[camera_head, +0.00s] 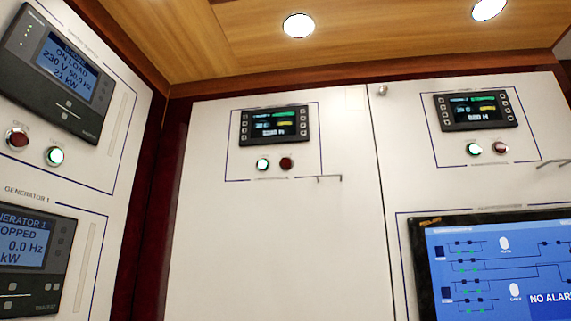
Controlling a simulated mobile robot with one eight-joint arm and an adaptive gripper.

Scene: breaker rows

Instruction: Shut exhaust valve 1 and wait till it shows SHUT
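No panel with a readable exhaust valve 1 label is in view. A small dark display (274,126) on the middle white panel has a lit green-white button (263,164) and a dark red button (287,163) below it. A similar display (476,110) on the right panel has a lit green-white button (474,149) and a dark red button (500,148). The labels beside both are too small to read, and I cannot tell whether either belongs to the valve. My gripper is not in view.
At left, one generator controller (62,69) reads ON LOAD, and the Generator 1 controller (32,260) reads STOPPED. A large blue screen (500,270) at lower right shows a line diagram and NO ALAR, cut off. Small handles (330,178) stick out from the panels.

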